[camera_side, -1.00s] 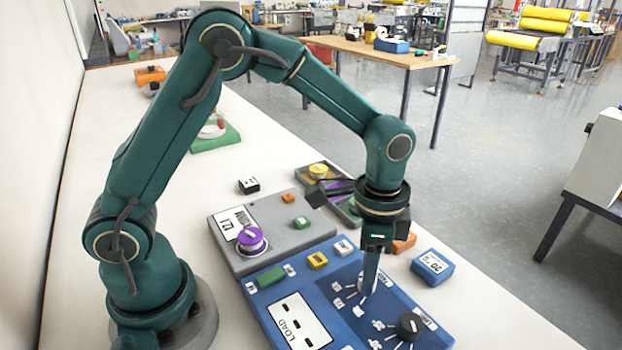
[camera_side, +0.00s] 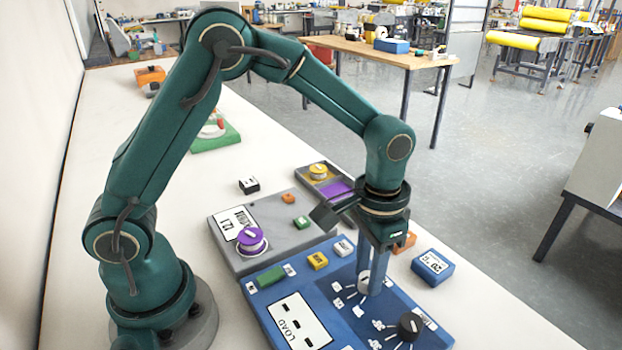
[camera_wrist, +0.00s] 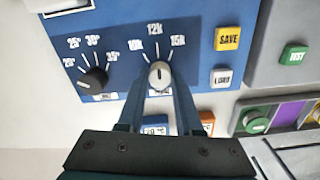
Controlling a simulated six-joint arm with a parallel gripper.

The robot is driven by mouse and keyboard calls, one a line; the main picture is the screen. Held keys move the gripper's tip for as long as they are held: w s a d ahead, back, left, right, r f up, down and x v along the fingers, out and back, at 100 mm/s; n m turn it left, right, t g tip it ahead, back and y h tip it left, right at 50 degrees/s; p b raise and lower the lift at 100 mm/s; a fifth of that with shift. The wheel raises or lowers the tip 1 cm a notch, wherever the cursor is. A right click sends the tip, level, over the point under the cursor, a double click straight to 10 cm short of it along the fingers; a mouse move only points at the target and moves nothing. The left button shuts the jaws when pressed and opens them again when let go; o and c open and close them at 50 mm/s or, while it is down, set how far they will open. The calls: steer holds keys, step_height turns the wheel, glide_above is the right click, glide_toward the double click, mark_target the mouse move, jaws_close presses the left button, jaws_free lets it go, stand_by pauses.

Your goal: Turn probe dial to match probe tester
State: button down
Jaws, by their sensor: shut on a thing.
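My gripper (camera_side: 374,286) points down over the blue panel (camera_side: 325,283). It is shut on a pale grey dial (camera_side: 363,277), with a finger on each side of it. In the wrist view the pale dial (camera_wrist: 159,74) has labels 10k, 12k and 15k around it, and its dark mark points roughly up, toward 12k. The fingers hide its lower sides. I cannot tell which unit is the probe tester. A grey unit (camera_side: 283,232) behind the panel has a purple dial (camera_side: 251,240) and a white card whose full text I cannot read.
A black dial (camera_side: 410,326) with degree labels stands close beside the gripped dial. A yellow SAVE button (camera_wrist: 228,38) and a white LOAD button (camera_wrist: 222,77) are on the panel. A blue block (camera_side: 432,266) and an orange block (camera_side: 404,242) stand to the right.

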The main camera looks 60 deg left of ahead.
stand_by(0.3)
steer(key=c, duration=0.6)
jaws_free()
steer(key=shift+r, duration=2.6)
